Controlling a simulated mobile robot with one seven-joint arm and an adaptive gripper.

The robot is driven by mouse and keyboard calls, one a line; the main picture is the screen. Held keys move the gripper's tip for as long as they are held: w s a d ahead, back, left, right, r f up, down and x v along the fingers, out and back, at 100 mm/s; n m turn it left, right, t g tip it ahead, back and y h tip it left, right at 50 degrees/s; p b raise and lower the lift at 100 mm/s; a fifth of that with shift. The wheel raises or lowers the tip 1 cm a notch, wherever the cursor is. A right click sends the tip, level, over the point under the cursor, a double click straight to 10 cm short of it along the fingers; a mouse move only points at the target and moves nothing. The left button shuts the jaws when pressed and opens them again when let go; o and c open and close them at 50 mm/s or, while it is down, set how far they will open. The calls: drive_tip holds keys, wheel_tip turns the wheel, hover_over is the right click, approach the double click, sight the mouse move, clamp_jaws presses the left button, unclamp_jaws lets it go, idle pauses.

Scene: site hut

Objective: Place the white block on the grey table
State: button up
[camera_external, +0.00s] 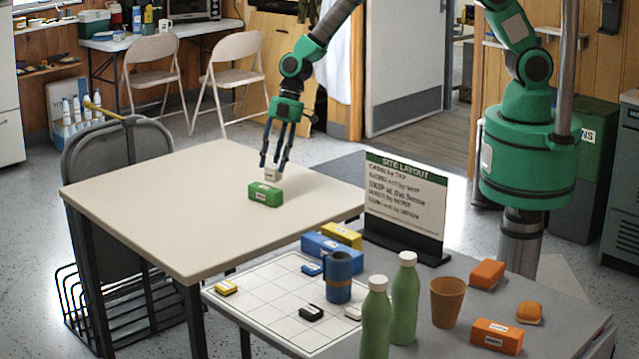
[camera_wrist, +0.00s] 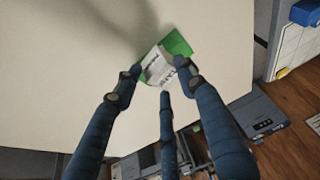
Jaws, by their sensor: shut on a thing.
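My gripper (camera_external: 273,168) is over the cream table (camera_external: 130,195), fingers pointing down, shut on a small white block (camera_external: 272,175). In the wrist view, the white block (camera_wrist: 157,66) with dark lettering is between the fingertips of my gripper (camera_wrist: 163,78). A green block (camera_external: 266,194) is right by it and shows partly behind it in the wrist view (camera_wrist: 178,44). I cannot tell whether the two blocks touch. The grey table (camera_external: 572,317) stands at the front right, apart from my gripper.
The grey table holds a gridded white board (camera_external: 262,303) with small blocks, a blue mug (camera_external: 338,279), two green bottles (camera_external: 405,300), a brown cup (camera_external: 447,302), orange blocks (camera_external: 497,337) and an upright sign (camera_external: 405,205). Blue (camera_external: 326,246) and yellow blocks are near the sign. Most of the cream table is clear.

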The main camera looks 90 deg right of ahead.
drive_tip(key=s+a+r+n+g, duration=0.1)
drive_tip(key=s+a+n, duration=0.3)
drive_tip(key=s+a, duration=0.7)
drive_tip(key=s+a+r+n+g+b, duration=0.1)
drive_tip(key=s+a+n+g, duration=0.2)
drive_tip(key=a, duration=1.3)
drive_tip(key=s+a+r+n, duration=0.1)
drive_tip(key=s+a+n, duration=0.3)
drive_tip(key=s+a, duration=0.75)
drive_tip(key=s+a+r+n+g, duration=0.1)
drive_tip(key=s+a+n, duration=0.3)
drive_tip(key=s+a, duration=0.8)
drive_tip(key=shift+a+r+g+b, duration=0.25)
drive_tip(key=shift+a+g+b, duration=0.05)
drive_tip(key=shift+a, duration=0.25)
drive_tip(key=shift+f, duration=0.1)
drive_tip(key=shift+w+f+b, duration=0.1)
drive_tip(key=shift+f+b, duration=0.45)
drive_tip(key=shift+f, duration=2.5)
drive_tip(key=shift+c, duration=0.2)
drive_tip(key=shift+f+b, duration=0.4)
drive_tip(key=shift+f, duration=1.5)
drive_tip(key=shift+f, duration=0.1)
